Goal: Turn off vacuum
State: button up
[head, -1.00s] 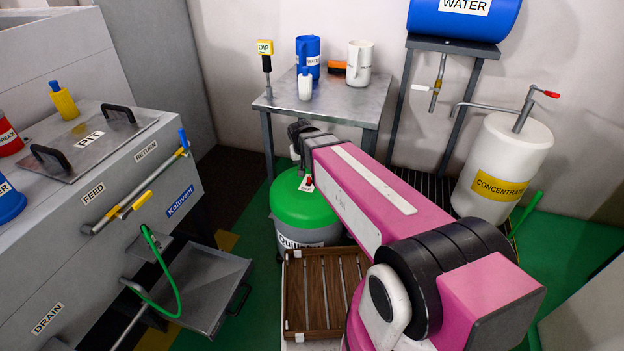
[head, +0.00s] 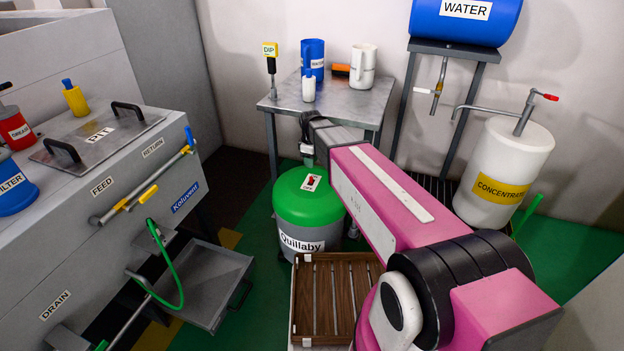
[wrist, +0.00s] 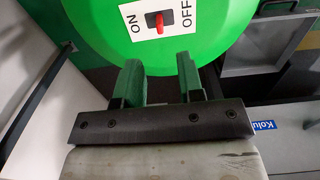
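The vacuum is a grey drum with a green lid (head: 290,207) and a "Quillaby" label, standing on the floor in the head view. Its white switch plate (head: 314,176) with a small red lever lies on top of the lid. In the wrist view the plate (wrist: 184,17) reads ON at left and OFF at right, with the red lever (wrist: 160,22) between; I cannot tell which way it is set. My gripper (wrist: 160,75) is open and empty, its two green fingers apart and short of the lever.
A wooden slatted crate (head: 299,310) stands in front of the vacuum. A metal table (head: 345,103) with jugs is behind it. The grey machine (head: 100,220) with its drain tray (head: 218,285) is at left. A white concentrate drum (head: 500,165) stands at right.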

aim_at(311, 177)
notch_tip(311, 177, down, 9)
jog(key=shift+f, duration=0.2)
dwell(0.3)
grip_shut()
